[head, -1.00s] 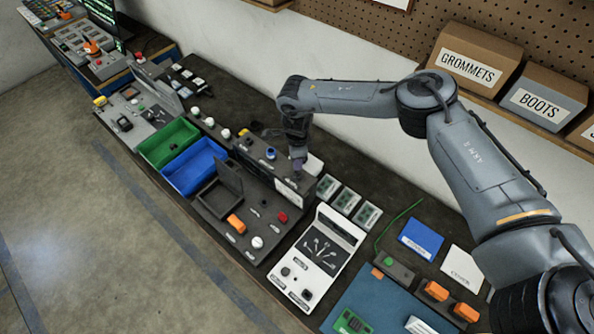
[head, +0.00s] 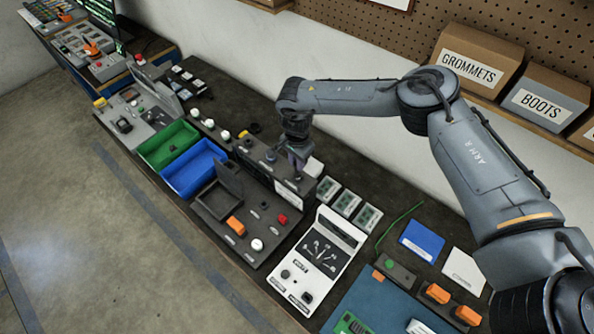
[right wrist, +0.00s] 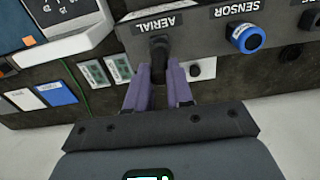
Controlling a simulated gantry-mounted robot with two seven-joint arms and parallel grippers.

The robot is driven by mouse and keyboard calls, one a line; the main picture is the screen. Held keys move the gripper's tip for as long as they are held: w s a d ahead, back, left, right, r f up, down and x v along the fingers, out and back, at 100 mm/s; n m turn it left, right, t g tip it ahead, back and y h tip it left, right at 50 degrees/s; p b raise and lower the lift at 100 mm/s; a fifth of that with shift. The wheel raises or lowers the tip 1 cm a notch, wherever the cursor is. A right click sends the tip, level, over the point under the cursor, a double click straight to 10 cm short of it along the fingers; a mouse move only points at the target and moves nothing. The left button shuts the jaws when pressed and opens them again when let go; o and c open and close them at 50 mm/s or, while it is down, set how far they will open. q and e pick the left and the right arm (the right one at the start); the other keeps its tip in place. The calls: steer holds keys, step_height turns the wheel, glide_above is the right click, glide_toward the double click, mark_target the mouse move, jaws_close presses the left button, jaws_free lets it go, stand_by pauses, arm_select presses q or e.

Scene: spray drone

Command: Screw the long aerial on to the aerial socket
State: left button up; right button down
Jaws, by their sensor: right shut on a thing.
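My right gripper (right wrist: 160,88) has purple fingers, and they are shut on a black piece (right wrist: 158,48), taken to be the long aerial. The piece stands at the grey panel beside the AERIAL label (right wrist: 154,22), where the aerial socket is. The fingers and the piece cover the socket, so I cannot tell whether it is seated or threaded. In the head view my right gripper (head: 298,160) points down at the right end of the dark console (head: 262,172). My left gripper is not in view.
A blue ringed SENSOR connector (right wrist: 245,38) sits near the aerial spot on the same panel. A short dark knob (right wrist: 195,69) is close beside the fingers. Green-screened modules (head: 347,200) and a white tester panel (head: 318,257) lie to the right. Green (head: 150,153) and blue (head: 178,185) bins stand left.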

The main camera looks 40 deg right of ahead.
steer(key=n, duration=0.2)
steer(key=shift+n, duration=0.4)
steer(key=c, duration=0.9)
jaws_free()
step_height(320, 180, up, 11)
steer(key=shift+f+b, duration=0.1)
steer(key=shift+b, duration=0.9)
steer(key=shift+o, duration=0.5)
